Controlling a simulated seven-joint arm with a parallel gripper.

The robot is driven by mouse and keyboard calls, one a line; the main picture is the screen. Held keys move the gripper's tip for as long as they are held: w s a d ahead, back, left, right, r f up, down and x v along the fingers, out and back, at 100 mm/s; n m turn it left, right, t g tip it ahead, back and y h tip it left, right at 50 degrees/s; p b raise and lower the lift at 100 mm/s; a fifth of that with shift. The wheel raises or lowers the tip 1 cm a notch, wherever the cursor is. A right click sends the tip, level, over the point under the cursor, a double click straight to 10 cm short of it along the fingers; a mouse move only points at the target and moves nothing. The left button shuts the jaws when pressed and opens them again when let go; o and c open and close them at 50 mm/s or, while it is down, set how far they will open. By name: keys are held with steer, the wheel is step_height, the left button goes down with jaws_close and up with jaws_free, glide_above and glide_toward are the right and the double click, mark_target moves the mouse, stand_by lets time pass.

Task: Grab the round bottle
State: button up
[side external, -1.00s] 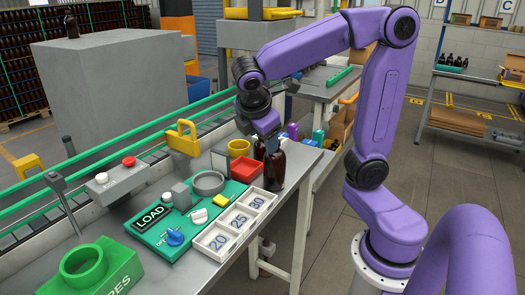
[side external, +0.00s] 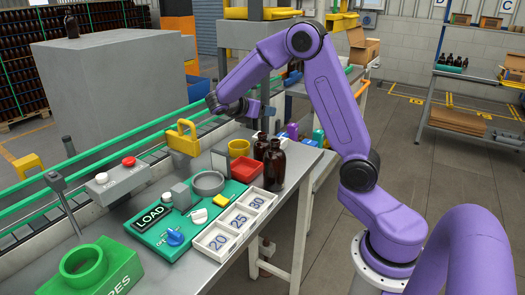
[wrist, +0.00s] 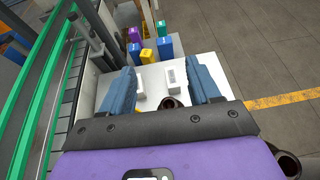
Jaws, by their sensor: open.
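Two dark amber bottles stand upright side by side at the table's right edge in the side view: a nearer one (side external: 275,168) and one behind it (side external: 259,148), partly hidden. I cannot tell which is the round one. My gripper (wrist: 163,78) is open, with its two blue fingers apart in the wrist view. A dark bottle mouth (wrist: 171,103) shows low between the fingers, and another dark bottle (wrist: 289,164) is at the lower right. In the side view my gripper is above and left of the bottles, apart from them and holding nothing.
The green LOAD panel (side external: 160,238) is nearby. A conveyor with green rails (wrist: 27,85) runs along the left. Several colored containers (wrist: 148,55) stand beyond.

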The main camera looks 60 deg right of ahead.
mark_target(261, 135)
step_height(261, 135, down, 6)
steer(key=shift+f, duration=0.25)
step_height(261, 135, down, 2)
steer(key=shift+f, duration=0.15)
steer(key=shift+f+x, duration=0.25)
steer(key=shift+x, duration=0.85)
steer(key=shift+d+f, duration=0.2)
steer(key=shift+d, duration=0.15)
steer(key=c, duration=1.1)
